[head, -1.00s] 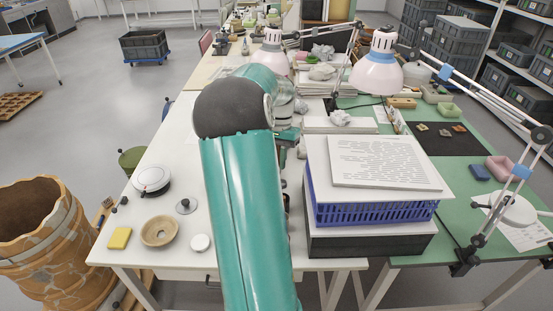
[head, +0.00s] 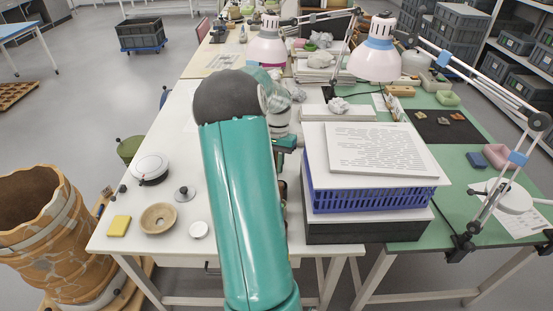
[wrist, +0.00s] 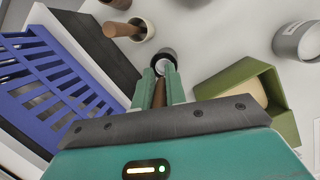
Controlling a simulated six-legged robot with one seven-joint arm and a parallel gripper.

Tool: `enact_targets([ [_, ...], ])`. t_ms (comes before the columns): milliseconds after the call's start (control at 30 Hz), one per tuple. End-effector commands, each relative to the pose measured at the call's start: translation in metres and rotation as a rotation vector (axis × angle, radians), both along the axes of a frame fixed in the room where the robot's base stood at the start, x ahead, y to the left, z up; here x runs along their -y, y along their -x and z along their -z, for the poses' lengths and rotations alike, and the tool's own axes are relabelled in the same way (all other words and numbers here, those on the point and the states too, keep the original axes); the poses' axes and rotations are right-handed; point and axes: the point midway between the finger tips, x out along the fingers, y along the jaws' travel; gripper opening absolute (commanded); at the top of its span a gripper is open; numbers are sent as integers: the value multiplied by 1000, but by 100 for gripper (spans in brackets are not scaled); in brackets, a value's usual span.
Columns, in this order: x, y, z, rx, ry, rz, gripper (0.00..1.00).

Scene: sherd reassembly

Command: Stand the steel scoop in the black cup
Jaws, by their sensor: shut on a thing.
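In the wrist view my gripper (wrist: 161,78) is shut on the brown handle of the scoop (wrist: 159,95), which stands between the two green fingers. The black cup (wrist: 156,55) is just past the fingertips, its dark rim seen from above. A pale round shape shows at the cup's mouth; I cannot tell whether it is the scoop's steel end or the cup's inside, nor whether scoop and cup touch. In the head view my own arm hides the scoop and cup.
In the wrist view a blue basket (wrist: 45,75) stands left on a dark box. A pale cup with a brown-handled tool (wrist: 128,30) is upper left, a green box (wrist: 245,95) right, a grey cylinder (wrist: 297,40) upper right. White tabletop is clear between the cups and cylinder.

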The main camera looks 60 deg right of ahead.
Motion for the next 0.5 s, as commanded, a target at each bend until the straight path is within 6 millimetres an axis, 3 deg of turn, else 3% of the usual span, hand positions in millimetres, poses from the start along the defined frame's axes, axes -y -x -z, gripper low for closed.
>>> enact_targets([
  [500, 0, 0, 36, 0, -1, 1, 0],
])
